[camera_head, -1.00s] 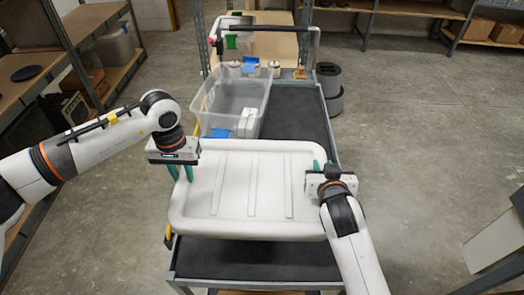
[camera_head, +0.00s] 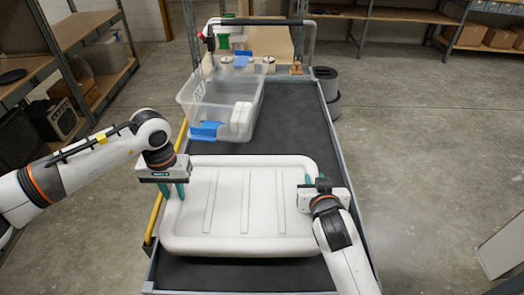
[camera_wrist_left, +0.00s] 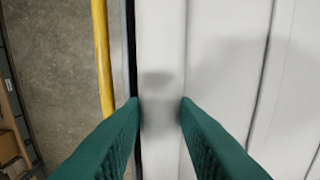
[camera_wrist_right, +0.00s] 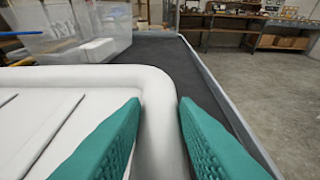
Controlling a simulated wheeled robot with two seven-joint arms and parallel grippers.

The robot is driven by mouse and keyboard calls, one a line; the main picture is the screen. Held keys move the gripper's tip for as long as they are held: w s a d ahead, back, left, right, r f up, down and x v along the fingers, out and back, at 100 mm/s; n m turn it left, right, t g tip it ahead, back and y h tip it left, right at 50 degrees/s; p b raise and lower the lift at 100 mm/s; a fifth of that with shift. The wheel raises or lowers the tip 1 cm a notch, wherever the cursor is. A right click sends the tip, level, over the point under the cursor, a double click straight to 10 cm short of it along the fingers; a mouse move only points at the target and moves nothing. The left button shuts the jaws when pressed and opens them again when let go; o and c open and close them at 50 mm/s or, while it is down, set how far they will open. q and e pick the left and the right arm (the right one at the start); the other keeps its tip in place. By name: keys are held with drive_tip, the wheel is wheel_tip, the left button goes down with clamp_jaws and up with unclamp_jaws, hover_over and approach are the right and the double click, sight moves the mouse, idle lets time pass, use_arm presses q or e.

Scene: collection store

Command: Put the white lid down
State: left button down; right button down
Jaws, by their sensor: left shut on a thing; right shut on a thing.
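The white lid (camera_head: 240,215) is a wide ribbed panel, level over the near part of the cart's dark top. I cannot tell whether it touches the cart top. My left gripper (camera_head: 174,190) is shut on its left rim, and the rim shows between the green fingers in the left wrist view (camera_wrist_left: 160,112). My right gripper (camera_head: 305,183) is shut on its right rim, which runs between the fingers in the right wrist view (camera_wrist_right: 158,115). The lid hides much of the near cart top.
The cart (camera_head: 295,120) has a dark mat and a raised metal edge. A clear bin (camera_head: 205,105) with white and blue things in it stands behind the lid. Small items stand at the cart's far end. Shelves (camera_head: 85,45) are at left; a dark round bin (camera_head: 328,85) is behind right.

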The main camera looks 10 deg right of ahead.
use_arm(q)
drive_tip(key=shift+f, duration=0.15)
use_arm(e)
drive_tip(key=shift+f, duration=0.1)
